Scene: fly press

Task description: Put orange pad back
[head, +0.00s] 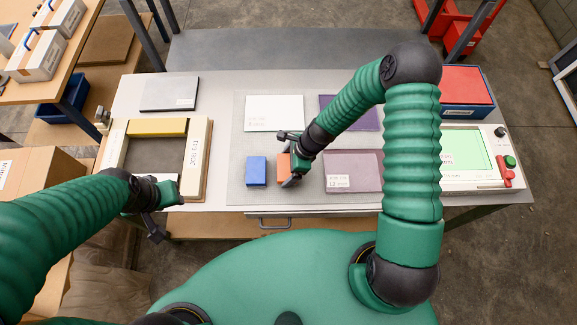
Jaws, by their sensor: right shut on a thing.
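The orange pad (283,166) is at the middle of the table, close to the right edge of a blue block (256,170). My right gripper (288,176) is shut on the orange pad and partly hides it. I cannot tell whether the pad is lifted or touches the mat. My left gripper (165,212) is at the front left, by the near edge of a tray frame; its fingers are too unclear to tell open from shut.
A cream frame with a yellow bar (157,127) stands at the left. White (274,113), purple (340,108) and mauve (350,176) sheets lie on the grey mat (240,130). A red box (466,88) and a green-screened panel (466,150) are right.

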